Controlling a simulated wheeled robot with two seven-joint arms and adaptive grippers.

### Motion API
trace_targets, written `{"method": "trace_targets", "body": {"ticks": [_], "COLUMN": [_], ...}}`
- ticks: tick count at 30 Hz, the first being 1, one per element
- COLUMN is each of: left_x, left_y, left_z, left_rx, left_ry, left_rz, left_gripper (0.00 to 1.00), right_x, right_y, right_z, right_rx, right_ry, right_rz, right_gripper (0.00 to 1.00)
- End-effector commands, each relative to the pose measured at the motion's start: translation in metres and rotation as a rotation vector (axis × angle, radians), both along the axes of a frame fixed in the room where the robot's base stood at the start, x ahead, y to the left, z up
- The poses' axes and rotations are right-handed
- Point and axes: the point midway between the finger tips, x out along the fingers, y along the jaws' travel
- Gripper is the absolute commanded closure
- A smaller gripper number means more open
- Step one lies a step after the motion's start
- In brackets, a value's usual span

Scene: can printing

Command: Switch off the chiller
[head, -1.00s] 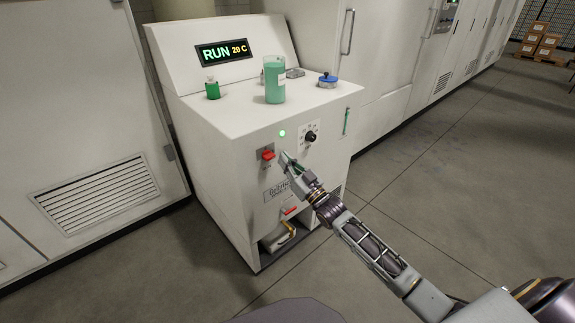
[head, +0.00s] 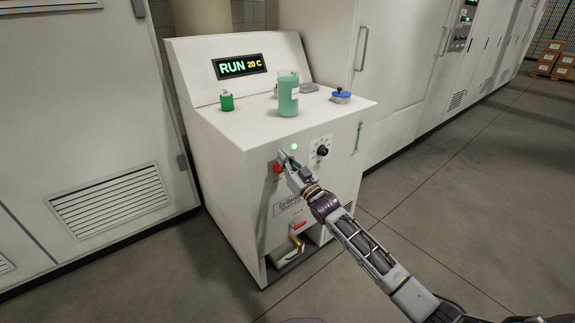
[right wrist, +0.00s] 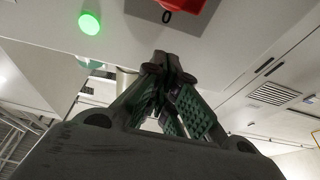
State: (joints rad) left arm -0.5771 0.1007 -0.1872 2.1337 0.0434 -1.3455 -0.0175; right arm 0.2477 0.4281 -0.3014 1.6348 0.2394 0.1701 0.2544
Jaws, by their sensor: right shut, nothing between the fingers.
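The chiller (head: 240,185) is a white cabinet with a sloped display (head: 240,66) reading RUN 20 C. On its front are a lit green lamp (head: 294,147), a red switch (head: 278,168) and a black knob (head: 322,151). My right gripper (head: 283,155) is shut and empty at the front panel, right beside the red switch and partly covering it. In the right wrist view the red switch (right wrist: 185,8) shows at the top edge with a "0" mark by it, and the green lamp (right wrist: 90,23) is lit. The closed fingertips (right wrist: 167,62) are near the switch; contact cannot be told. My left gripper is not in view.
A red-handled valve (head: 298,225) sits low on the front.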

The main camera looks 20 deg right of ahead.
Motion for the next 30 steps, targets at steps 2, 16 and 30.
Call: {"method": "trace_targets", "body": {"ticks": [2, 16, 30], "left_x": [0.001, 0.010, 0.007], "left_y": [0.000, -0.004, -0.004], "left_z": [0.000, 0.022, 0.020], "left_rx": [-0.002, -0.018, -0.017], "left_ry": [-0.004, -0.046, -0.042], "left_rz": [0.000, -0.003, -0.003], "left_gripper": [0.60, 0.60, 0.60], "right_x": [0.004, 0.003, 0.003], "right_y": [0.002, 0.001, 0.001], "right_z": [-0.004, -0.039, -0.039], "right_rx": [0.001, -0.001, -0.010], "right_ry": [0.001, 0.000, -0.004], "right_rz": [0.000, 0.000, 0.000], "right_gripper": [1.00, 1.00, 1.00]}}
